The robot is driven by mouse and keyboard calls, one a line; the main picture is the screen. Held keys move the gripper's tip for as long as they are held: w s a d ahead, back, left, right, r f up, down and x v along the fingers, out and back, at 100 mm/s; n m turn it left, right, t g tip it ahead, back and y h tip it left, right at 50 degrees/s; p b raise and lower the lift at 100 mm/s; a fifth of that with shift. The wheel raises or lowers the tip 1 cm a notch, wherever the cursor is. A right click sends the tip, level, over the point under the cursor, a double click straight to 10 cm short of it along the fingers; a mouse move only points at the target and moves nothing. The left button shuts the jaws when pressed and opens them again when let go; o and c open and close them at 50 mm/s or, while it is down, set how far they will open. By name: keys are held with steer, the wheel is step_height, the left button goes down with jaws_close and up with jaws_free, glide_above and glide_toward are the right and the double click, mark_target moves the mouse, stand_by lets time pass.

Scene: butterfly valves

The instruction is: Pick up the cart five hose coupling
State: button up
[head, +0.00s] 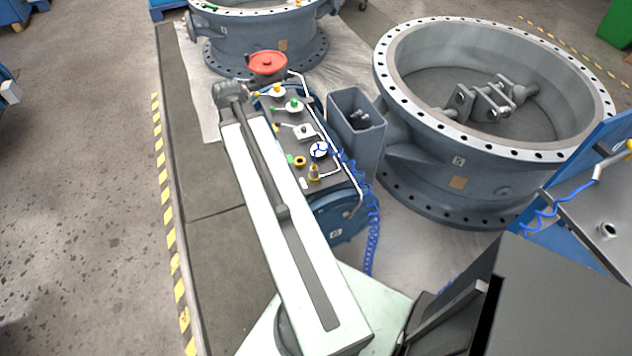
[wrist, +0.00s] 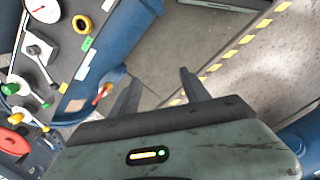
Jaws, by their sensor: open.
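A blue cart (head: 330,215) with a dark top stands in the middle of the head view. A small brass-coloured fitting (head: 314,172) stands upright near the cart's front end, by a white pipe. It looks most like the hose coupling, but I cannot be sure. In the wrist view a small red-and-yellow piece (wrist: 103,93) sits at the cart's edge, left of my fingers; I cannot tell what it is. My gripper (wrist: 160,80) is open with nothing between its fingers, beside the cart over grey floor. My arm hides part of the cart in the head view.
A large flanged valve (head: 460,160) stands right. Floor left is clear.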

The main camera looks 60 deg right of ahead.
steer(key=s+d+f+n+b, duration=0.1)
steer(key=s+d+f+b, duration=0.15)
steer(key=s+d, duration=0.3)
steer(key=s+d+f+b, duration=0.1)
steer(key=s+d+f, duration=0.25)
steer(key=d, duration=0.25)
steer(key=n+b, duration=0.1)
glide_above(314, 168)
steer(key=shift+s+d+f, duration=0.1)
steer(key=shift+d+f, duration=0.15)
steer(key=shift+f, duration=0.15)
steer(key=f+b, duration=0.8)
steer(key=shift+w+d, duration=0.15)
steer(key=shift+w, duration=0.1)
steer(key=shift+r, duration=0.2)
jaws_close()
